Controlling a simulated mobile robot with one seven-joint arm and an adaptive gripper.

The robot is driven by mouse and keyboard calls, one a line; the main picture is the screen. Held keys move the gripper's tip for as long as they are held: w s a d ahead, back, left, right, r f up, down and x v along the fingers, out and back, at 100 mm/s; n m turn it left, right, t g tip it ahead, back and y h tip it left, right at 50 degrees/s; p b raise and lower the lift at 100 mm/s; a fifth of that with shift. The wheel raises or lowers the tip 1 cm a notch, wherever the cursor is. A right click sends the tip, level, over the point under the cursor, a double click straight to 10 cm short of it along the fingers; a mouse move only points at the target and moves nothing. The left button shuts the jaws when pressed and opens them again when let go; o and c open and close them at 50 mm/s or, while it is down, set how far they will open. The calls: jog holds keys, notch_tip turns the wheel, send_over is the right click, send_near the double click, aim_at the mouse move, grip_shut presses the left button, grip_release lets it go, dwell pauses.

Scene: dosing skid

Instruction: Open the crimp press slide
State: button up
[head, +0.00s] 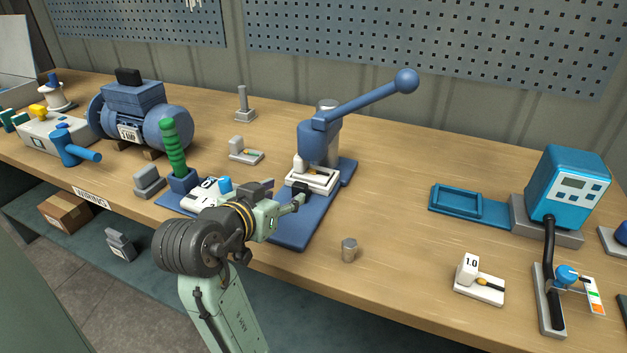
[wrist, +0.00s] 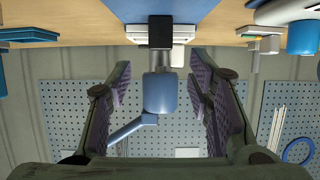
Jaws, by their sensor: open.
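The blue crimp press (head: 320,142) stands on its blue base plate (head: 303,224) at the middle of the bench, its long lever raised to the right. Its white slide (head: 318,180) sits under the press head. A dark handle block at the slide's front is partly behind my fingers in the head view; it shows as a black block (wrist: 160,32) in the wrist view. My gripper (head: 292,200) is open and empty, just in front of the slide. In the wrist view my fingers (wrist: 160,80) are spread either side of the press body, and I see no contact with the handle.
A green-gripped tool (head: 174,150) and a white block stand left of my arm. A small metal cylinder (head: 349,249) stands to the right. A blue tray (head: 457,202) and a blue display unit (head: 566,187) are farther right. The bench between press and tray is mostly clear.

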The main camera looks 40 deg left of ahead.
aim_at(298, 186)
jog(key=p+x, duration=0.1)
jog(key=x, duration=0.8)
jog(key=shift+w+a+p, duration=0.1)
jog(key=shift+w+p, duration=0.05)
jog(key=shift+p, duration=0.2)
grip_shut()
dwell(0.4)
